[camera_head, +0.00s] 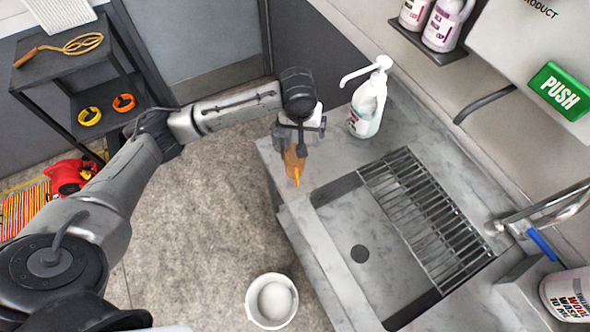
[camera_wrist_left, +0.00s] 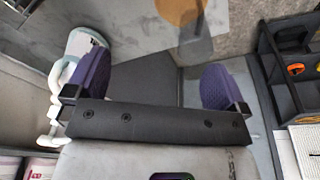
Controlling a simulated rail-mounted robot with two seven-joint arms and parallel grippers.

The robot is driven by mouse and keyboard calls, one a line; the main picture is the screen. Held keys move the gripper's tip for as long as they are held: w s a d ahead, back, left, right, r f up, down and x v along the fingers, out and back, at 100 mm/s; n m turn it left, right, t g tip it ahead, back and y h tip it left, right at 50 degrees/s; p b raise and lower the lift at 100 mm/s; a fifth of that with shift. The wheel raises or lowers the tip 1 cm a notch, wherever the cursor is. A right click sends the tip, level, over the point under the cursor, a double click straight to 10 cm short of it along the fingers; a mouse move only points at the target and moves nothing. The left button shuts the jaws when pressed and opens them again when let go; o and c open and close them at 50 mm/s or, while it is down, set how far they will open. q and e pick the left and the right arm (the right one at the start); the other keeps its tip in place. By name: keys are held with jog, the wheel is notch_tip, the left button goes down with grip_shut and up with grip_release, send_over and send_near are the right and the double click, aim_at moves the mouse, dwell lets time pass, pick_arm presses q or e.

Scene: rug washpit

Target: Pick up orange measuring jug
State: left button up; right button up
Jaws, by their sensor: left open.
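In the left wrist view the jug (camera_wrist_left: 181,11) shows at the top edge, cut off, beyond the fingers. The two purple fingers of the left gripper (camera_wrist_left: 153,78) are spread wide with nothing between them. My right gripper is not in view.
A white pump bottle (camera_head: 367,104) stands on the counter just right of the gripper. The sink with a wire rack (camera_head: 425,215) lies right of the jug. A white bucket (camera_head: 271,301) is on the floor. A black shelf cart (camera_head: 62,65) stands at left.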

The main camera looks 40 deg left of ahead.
pick_arm(q)
jog(key=s+f+n+g, duration=0.1)
jog(key=n, duration=0.3)
jog(key=n+g, duration=0.1)
jog(key=n, duration=0.2)
send_over(296, 161)
jog(key=s+d, duration=0.2)
jog(key=s, duration=0.1)
jog(key=shift+h, duration=0.4)
jog(key=shift+w+d+f+b, duration=0.1)
jog(key=shift+f+b, duration=0.1)
jog(key=shift+f, duration=3.5)
jog(key=shift+d+f+b, duration=0.1)
jog(key=shift+f+b, duration=0.1)
jog(key=shift+f, duration=3.45)
jog(key=shift+c, duration=0.4)
jog(key=c, duration=0.8)
jog(key=shift+o, duration=0.2)
jog(key=shift+r, duration=0.15)
